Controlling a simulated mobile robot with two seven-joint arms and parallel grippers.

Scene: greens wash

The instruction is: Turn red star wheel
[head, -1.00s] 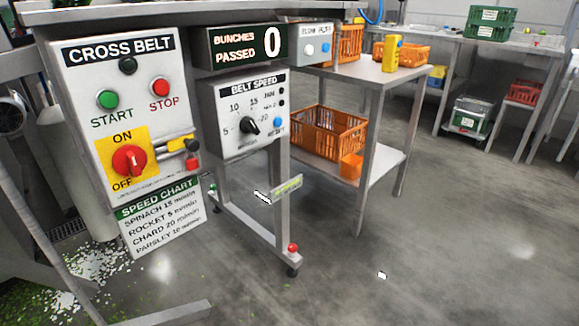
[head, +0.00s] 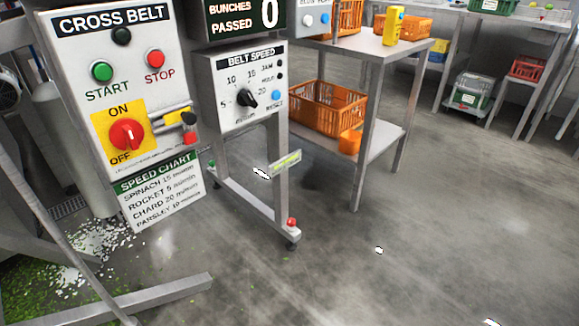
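No part is clearly a star wheel. A small red knob (head: 291,222) sits low on the near foot of the grey metal stand, just above a dark foot pad. It is too small to tell its shape. A small green knob (head: 211,163) sits on the stand's far foot. A larger red rotary switch (head: 126,135) on a yellow ON/OFF plate is on the cross belt panel (head: 70,70). A small red part (head: 191,138) hangs beside that switch. Neither of my grippers is in view.
The belt speed box (head: 225,120) is above the stand's feet. A steel table (head: 375,130) with orange crates stands behind it. A grey beam (head: 150,300) lies low at the front left. Leaf scraps litter the floor at left. The floor at right is largely clear.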

